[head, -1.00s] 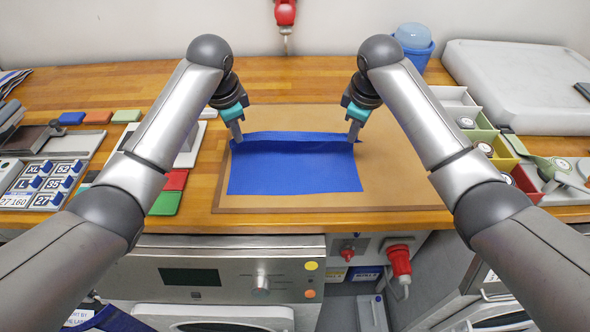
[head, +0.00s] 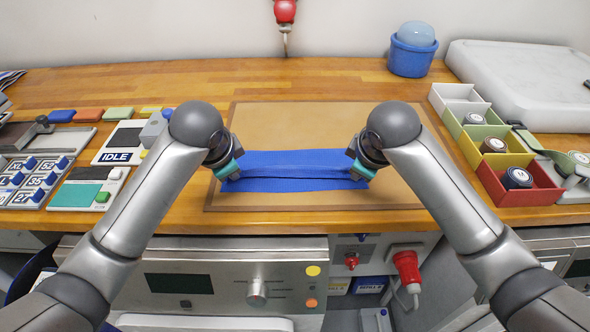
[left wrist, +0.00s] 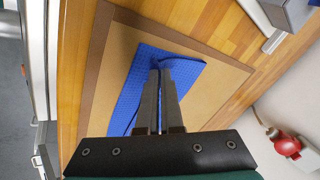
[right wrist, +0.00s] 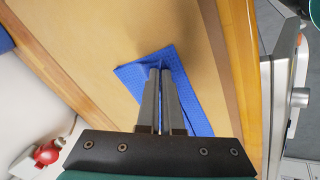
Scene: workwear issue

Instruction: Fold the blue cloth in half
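The blue cloth (head: 290,158) lies on the tan board as a narrow band, doubled over toward the front edge of the table. A raised crease runs across it between my grippers. My left gripper (head: 228,181) is at its left end and my right gripper (head: 360,179) at its right end, both low over the board. In the left wrist view the fingers (left wrist: 161,66) are close together with cloth (left wrist: 130,90) bunched at the tips. The right wrist view shows the same: closed fingers (right wrist: 160,70) pinching the cloth (right wrist: 190,100). The pinched edge itself is partly hidden.
The tan board (head: 320,120) is clear behind the cloth. Coloured bins (head: 520,181) stand at the right, with a blue tub (head: 411,57) behind. An IDLE panel (head: 117,157) and label trays (head: 40,180) are at the left.

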